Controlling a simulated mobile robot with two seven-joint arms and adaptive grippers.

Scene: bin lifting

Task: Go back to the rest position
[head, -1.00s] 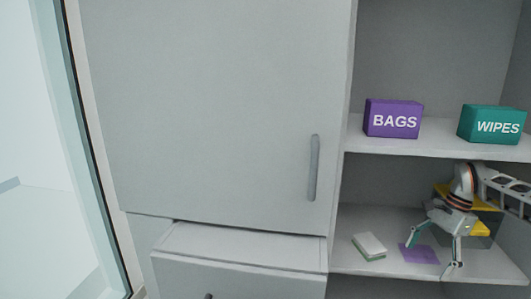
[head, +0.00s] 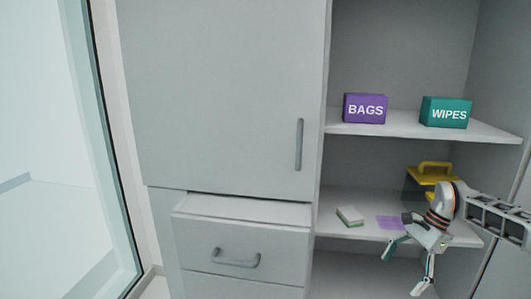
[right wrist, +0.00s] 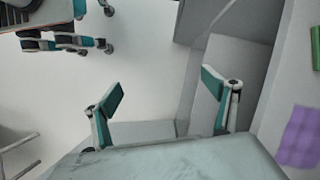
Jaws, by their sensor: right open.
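My right gripper (head: 402,272) is open and empty, in front of the lower right shelf and below its front edge in the head view. Its arm comes in from the right. In the right wrist view its two teal-padded fingers (right wrist: 163,85) stand wide apart with nothing between them. My left gripper does not show in the head view. Machine parts at the top left of the wrist view are too unclear to name.
Above stand a purple BAGS box (head: 365,108) and teal WIPES box (head: 446,112). A drawer (head: 240,213) is partly open.

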